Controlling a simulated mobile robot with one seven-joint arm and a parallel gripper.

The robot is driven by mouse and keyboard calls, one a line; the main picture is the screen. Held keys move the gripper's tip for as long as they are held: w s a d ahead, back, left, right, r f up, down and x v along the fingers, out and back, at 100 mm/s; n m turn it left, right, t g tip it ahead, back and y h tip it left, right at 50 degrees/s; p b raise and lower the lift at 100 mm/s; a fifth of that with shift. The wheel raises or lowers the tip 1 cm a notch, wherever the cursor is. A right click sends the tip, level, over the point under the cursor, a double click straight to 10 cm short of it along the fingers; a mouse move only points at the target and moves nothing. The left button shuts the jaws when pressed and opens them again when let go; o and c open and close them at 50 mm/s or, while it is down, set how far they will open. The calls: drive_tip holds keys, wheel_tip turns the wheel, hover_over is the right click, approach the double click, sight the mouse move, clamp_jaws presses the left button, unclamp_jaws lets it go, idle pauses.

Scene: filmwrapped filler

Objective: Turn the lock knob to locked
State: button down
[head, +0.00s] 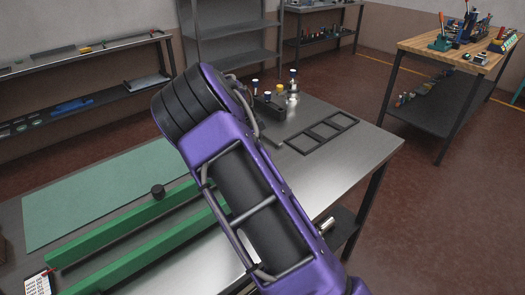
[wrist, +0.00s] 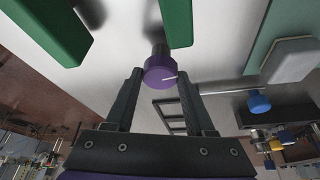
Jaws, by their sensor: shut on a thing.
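A purple round knob (wrist: 161,72) with a white pointer line sits on a dark stem in the wrist view. The line points to the right and slightly up in that view. My gripper (wrist: 160,78) is shut on this knob, one dark finger on either side of it. In the head view my purple arm hides the gripper and the knob. No lock marking can be read around the knob.
Two green bars (head: 130,222) lie along the steel bench (head: 330,175) beside a green mat (head: 95,195). A dark frame (head: 322,132) and blue-topped and yellow-topped items (head: 276,93) occupy the far end.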

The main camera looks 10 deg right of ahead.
drive_tip(key=shift+m+g, duration=0.3)
drive_tip(key=shift+m, duration=0.5)
drive_tip(key=shift+c, duration=1.3)
unclamp_jaws()
drive_tip(key=v, duration=1.7)
drive_tip(key=shift+w+a, duration=0.15)
drive_tip(key=shift+w, duration=0.05)
drive_tip(key=shift+r, duration=0.2)
